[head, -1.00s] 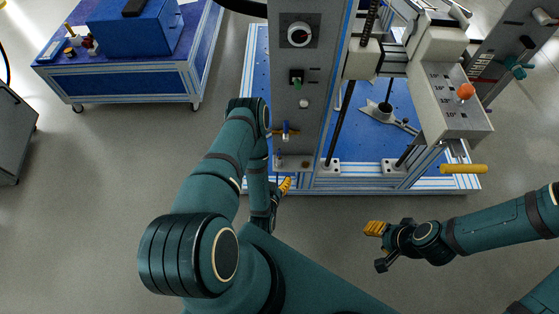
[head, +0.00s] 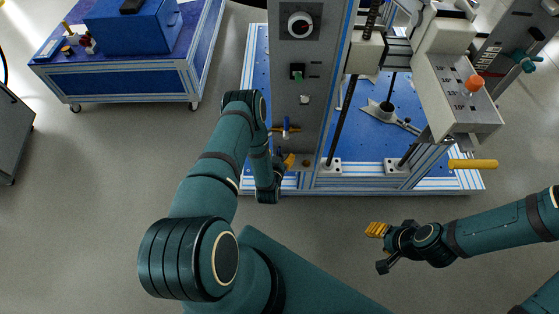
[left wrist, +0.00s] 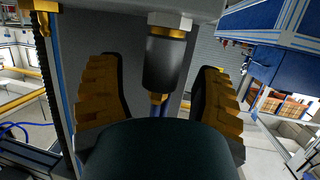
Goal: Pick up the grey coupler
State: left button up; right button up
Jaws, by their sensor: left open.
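The grey coupler (left wrist: 164,64) shows in the left wrist view as a dark grey upright cylinder. It hangs below a silver nut under the grey housing, with a brass fitting at its lower end. My left gripper (left wrist: 160,100) is open, its yellow ridged fingers on either side of the coupler with a gap at each side. In the head view my left gripper (head: 287,161) is at the lower front of the grey panel; I cannot make out the coupler there. My right gripper (head: 378,230) is over bare floor at the right, away from the machine; its opening is unclear.
The grey control panel (head: 296,90) of the test machine stands right by my left gripper, with a small blue-handled valve (head: 286,127) on it. A control box (head: 458,100) with an orange knob is to the right. A blue cart (head: 130,78) is at the upper left.

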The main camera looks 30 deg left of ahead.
pick_arm(q)
jog(key=shift+w+a+f, duration=0.15)
jog(key=shift+w+a, duration=0.05)
jog(key=shift+w, duration=0.45)
jog(key=c, duration=1.1)
grip_shut()
jog(key=shift+s, duration=0.1)
